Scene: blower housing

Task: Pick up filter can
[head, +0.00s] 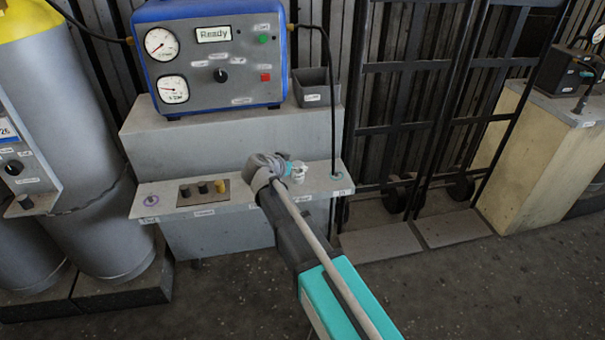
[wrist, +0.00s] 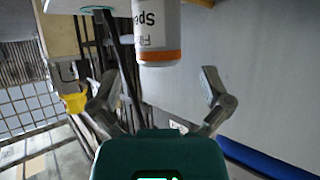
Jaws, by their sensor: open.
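A white can (wrist: 157,30) with an orange band and dark upside-down lettering shows at the top of the wrist view, cut off by the frame edge. In the head view, a small white can (head: 298,173) stands on the low grey ledge, close to the right of my gripper (head: 270,168). In the wrist view, my gripper (wrist: 160,92) is open and empty, its fingers spread wide. The can lies ahead of the fingers, in line with the gap between them, and I see no contact. In the head view, the gripper overlaps part of the ledge.
The ledge (head: 160,190) also bears a dark holder (head: 203,190) with small black and yellow parts, left of my gripper. A blue gauge box (head: 213,55) and a grey bin (head: 315,88) stand on the block behind. A dark cable hangs just right of the can.

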